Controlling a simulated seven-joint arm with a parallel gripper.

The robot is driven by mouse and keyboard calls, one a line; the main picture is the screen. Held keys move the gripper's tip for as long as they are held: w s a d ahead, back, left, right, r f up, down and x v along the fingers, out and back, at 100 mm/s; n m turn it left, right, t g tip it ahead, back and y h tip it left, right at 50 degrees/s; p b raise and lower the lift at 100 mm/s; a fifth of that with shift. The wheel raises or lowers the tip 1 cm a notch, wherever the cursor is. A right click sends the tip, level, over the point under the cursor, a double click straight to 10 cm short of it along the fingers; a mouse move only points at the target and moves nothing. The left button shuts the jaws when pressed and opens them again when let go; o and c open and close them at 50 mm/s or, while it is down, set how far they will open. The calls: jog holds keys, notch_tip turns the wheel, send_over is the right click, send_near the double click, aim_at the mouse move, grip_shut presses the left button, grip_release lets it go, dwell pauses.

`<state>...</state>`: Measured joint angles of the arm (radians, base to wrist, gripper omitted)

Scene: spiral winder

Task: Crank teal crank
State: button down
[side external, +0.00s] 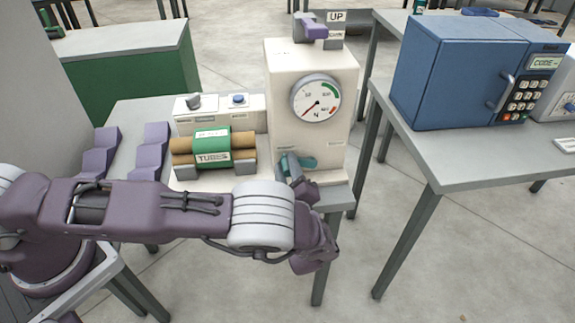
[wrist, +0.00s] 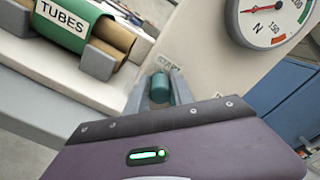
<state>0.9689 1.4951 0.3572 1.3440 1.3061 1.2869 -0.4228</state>
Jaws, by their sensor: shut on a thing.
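The teal crank (side external: 305,163) is low on the front of the cream winder housing (side external: 283,85). My gripper (side external: 290,168) is at the crank, with its fingers around the handle. In the wrist view the teal handle (wrist: 160,86) sits between the two grey fingertips of my gripper (wrist: 159,92), which are shut on it. The gripper hides part of the crank arm and its pivot. A round dial gauge (side external: 317,98) is above the crank, with its red needle pointing to the lower left.
A roll labelled TUBES (side external: 212,147) lies in a cradle left of the housing. A purple lever (side external: 312,29) is on top, beside an UP sign (side external: 337,16). Purple stepped blocks (side external: 152,150) stand further left. A blue keypad cabinet (side external: 455,75) is on the right table.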

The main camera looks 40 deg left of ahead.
jog(key=shift+s+f, duration=0.1)
jog(key=shift+f, duration=0.3)
jog(key=c, duration=1.2)
grip_release()
jog(key=shift+r, duration=0.1)
jog(key=shift+c, duration=0.2)
jog(key=v, duration=0.7)
jog(key=shift+c, duration=1.1)
jog(key=m, duration=0.2)
jog(key=s+f+m, duration=0.1)
jog(key=m, duration=0.1)
jog(key=s+f+m+t, duration=0.1)
jog(key=m, duration=0.1)
grip_shut()
jog(key=s+f+m+t+h, duration=0.1)
jog(key=s+f+m+t, duration=0.25)
jog(key=m, duration=0.95)
jog(key=shift+g, duration=0.45)
jog(key=x, duration=0.9)
jog(key=shift+w+r, duration=0.3)
jog(key=shift+r, duration=0.15)
